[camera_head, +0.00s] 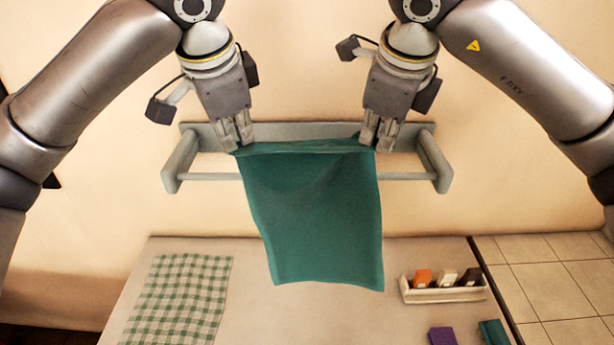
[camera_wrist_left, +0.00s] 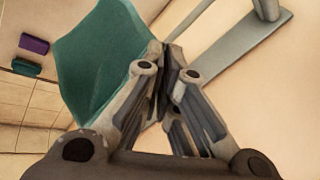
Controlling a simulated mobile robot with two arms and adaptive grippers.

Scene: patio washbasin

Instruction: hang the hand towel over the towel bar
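The green hand towel (camera_head: 315,215) hangs spread out in front of the towel bar (camera_head: 405,176), its top edge above the bar's height in the picture. It hides the bar's middle, so I cannot tell whether any cloth lies behind the bar. My left gripper (camera_head: 237,146) is shut on the towel's top left corner. My right gripper (camera_head: 376,144) is shut on the top right corner. In the left wrist view, the towel (camera_wrist_left: 98,60) runs left from the closed fingertips (camera_wrist_left: 162,52), and part of the bar's grey mount (camera_wrist_left: 225,62) shows beyond.
Below is a counter (camera_head: 255,300) with a green checked cloth (camera_head: 180,300) at left. A small tray (camera_head: 445,296) with orange, white and brown items stands at right. A purple block (camera_head: 442,337) and a teal block (camera_head: 494,333) lie in front of it.

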